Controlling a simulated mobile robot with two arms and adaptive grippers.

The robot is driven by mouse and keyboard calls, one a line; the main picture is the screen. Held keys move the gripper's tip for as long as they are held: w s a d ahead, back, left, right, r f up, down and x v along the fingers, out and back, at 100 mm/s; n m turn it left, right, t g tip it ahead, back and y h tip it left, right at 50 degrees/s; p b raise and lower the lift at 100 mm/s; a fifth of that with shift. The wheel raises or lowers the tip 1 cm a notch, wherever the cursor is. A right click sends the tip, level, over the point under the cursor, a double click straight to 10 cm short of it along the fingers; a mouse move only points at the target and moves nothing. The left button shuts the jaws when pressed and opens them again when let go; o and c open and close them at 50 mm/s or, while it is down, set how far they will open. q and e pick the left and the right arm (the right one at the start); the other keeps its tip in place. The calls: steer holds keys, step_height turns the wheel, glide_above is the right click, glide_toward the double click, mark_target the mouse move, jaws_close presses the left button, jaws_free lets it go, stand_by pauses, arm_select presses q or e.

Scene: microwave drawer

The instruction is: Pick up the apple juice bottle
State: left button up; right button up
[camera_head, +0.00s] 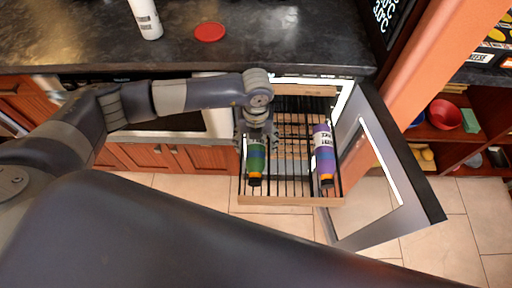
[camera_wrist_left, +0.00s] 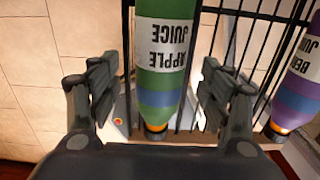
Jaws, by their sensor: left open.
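The green apple juice bottle (camera_head: 256,160) lies on the wire rack of the pulled-out drawer, on its left side, with its orange cap toward the front. In the left wrist view the bottle (camera_wrist_left: 165,65) shows its white "APPLE JUICE" label, upside down. My left gripper (camera_head: 257,130) is above the bottle's far part. In the wrist view its two fingers (camera_wrist_left: 158,95) are spread apart, one on each side of the bottle, with visible gaps. My right gripper is not in view.
A purple bottle (camera_head: 324,152) lies on the same rack (camera_head: 290,188) to the right; it also shows in the wrist view (camera_wrist_left: 300,85). An open glass door (camera_head: 405,165) stands right of the drawer. A white bottle (camera_head: 146,18) and red lid (camera_head: 210,32) are on the dark counter (camera_head: 290,40).

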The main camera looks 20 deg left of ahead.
arm_select(q)
steer(key=shift+f, duration=1.2)
steer(key=c, duration=1.2)
steer(key=shift+c, duration=1.4)
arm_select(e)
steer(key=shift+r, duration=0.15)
arm_select(q)
steer(key=shift+r, duration=0.1)
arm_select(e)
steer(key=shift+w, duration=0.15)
